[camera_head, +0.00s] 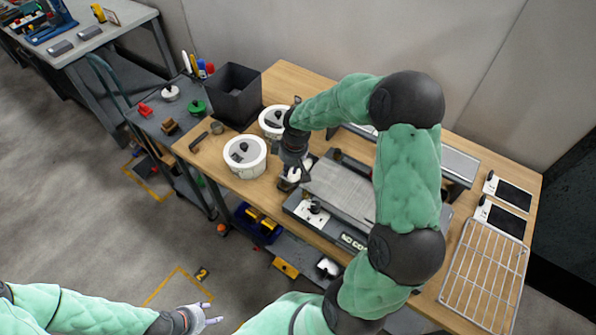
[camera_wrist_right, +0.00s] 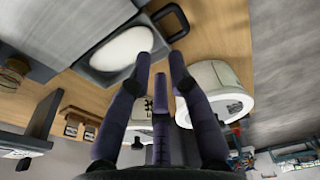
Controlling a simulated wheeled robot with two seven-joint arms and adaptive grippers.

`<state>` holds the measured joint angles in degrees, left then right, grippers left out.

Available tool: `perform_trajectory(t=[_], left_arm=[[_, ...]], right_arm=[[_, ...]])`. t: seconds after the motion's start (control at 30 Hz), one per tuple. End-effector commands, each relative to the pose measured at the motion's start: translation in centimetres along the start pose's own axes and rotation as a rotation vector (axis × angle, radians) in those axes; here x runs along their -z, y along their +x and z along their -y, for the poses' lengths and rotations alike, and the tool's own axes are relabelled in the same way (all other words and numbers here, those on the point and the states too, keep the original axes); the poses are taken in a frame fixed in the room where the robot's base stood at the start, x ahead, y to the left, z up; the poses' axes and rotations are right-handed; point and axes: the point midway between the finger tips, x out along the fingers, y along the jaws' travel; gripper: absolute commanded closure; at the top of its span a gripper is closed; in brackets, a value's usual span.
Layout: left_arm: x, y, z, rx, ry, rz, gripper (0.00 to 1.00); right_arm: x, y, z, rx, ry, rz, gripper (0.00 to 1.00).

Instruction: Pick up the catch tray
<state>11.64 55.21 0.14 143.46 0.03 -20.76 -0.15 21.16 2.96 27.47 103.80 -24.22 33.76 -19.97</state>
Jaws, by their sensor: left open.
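The catch tray appears to be the small dark grey tray (camera_wrist_right: 93,76) with a white oval inside and a loop handle at one corner, in the right wrist view. In the head view only part of this spot shows, beside the grey machine, with my right gripper (camera_head: 290,180) over it. In the right wrist view the fingers of my right gripper (camera_wrist_right: 160,62) reach to the tray's near edge; I cannot tell whether they grip it. My left gripper (camera_head: 208,314) is open and empty, low over the floor, away from the table.
Two white round tubs (camera_head: 236,170) stand left of the right gripper. The grey machine (camera_head: 335,190) is to its right. A wire rack (camera_head: 485,275) and two tablet-like panels (camera_head: 512,194) lie at the right. A black bin (camera_head: 238,103) stands at the left rear.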

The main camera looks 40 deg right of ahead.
Motion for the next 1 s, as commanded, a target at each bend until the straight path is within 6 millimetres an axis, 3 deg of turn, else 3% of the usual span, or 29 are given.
perform_trajectory(t=[0.03,0.33,0.6,0.87,0.9,0.97,1.0], left_arm=[[0.0,0.4,0.1,0.0,0.0,0.0,0.47],[0.1,1.0,0.3,0.0,0.001,-0.001,0.47],[0.1,2.4,0.8,0.0,0.001,-0.001,0.47],[0.1,2.4,0.8,0.0,0.001,-0.001,0.47],[0.1,2.4,0.8,0.0,0.001,-0.001,0.47],[0.1,2.4,0.8,0.0,0.001,-0.001,0.47],[0.1,2.4,0.8,0.0,0.001,-0.001,0.47]], right_arm=[[-0.1,1.1,0.0,0.002,0.001,0.003,0.8],[-0.1,3.2,0.0,0.001,0.001,0.002,0.8],[-0.3,6.9,0.0,0.001,0.0,0.002,0.8],[-0.2,7.3,0.0,0.0,0.001,-0.001,0.8],[-0.2,7.3,0.0,0.0,0.001,-0.001,0.83],[-0.2,7.3,0.0,0.0,0.001,0.0,0.99],[-0.2,7.3,0.0,0.0,0.001,0.0,1.0]])
